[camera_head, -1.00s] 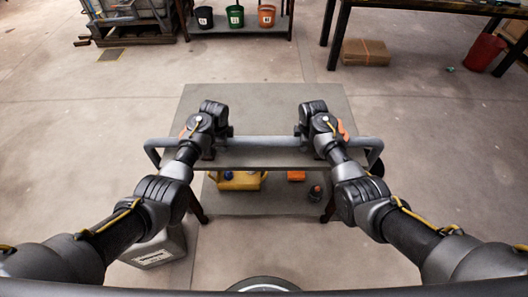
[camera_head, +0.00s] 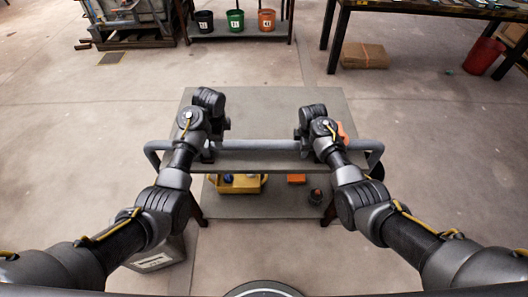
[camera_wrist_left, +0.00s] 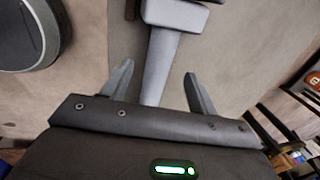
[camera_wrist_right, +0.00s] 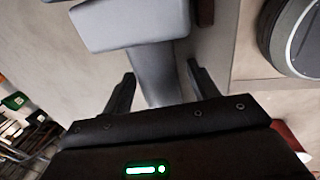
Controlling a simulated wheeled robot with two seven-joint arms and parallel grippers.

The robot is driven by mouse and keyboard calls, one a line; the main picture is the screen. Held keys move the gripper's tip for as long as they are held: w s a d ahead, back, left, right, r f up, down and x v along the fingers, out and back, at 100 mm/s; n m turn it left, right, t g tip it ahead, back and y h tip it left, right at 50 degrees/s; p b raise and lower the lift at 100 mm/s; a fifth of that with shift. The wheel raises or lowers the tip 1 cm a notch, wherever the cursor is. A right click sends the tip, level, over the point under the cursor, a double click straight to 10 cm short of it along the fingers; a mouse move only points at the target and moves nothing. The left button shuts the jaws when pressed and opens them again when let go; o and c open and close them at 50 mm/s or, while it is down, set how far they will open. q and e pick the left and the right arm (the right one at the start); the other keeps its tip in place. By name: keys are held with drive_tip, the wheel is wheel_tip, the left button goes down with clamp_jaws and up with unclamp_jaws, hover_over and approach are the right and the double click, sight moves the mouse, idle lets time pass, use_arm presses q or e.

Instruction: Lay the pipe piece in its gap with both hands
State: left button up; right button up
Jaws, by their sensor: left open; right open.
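In the left wrist view the open fingers (camera_wrist_left: 158,72) stand either side of a grey length (camera_wrist_left: 165,55), apparently the pipe. In the right wrist view the open fingers (camera_wrist_right: 160,72) likewise straddle a grey length (camera_wrist_right: 150,65). Whether the fingers touch it cannot be told. The gap is not distinguishable.
A lower shelf holds a yellow container (camera_head: 237,184), an orange box (camera_head: 296,178) and a dark bottle (camera_head: 315,195). An orange object (camera_head: 343,131) shows beside my right wrist. Buckets (camera_head: 236,20), a carton (camera_head: 364,55) and a red bin (camera_head: 483,54) stand at the back.

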use_arm(q)
drive_tip(key=shift+s+r, duration=0.2)
drive_tip(key=shift+r, duration=0.95)
drive_tip(key=shift+s+r, duration=0.2)
drive_tip(key=shift+r, duration=0.9)
use_arm(e)
wheel_tip(320, 180, up, 12)
drive_tip(key=s, duration=0.2)
drive_tip(key=shift+s, duration=0.15)
use_arm(q)
drive_tip(key=shift+f, duration=0.1)
use_arm(e)
drive_tip(key=shift+f, duration=0.15)
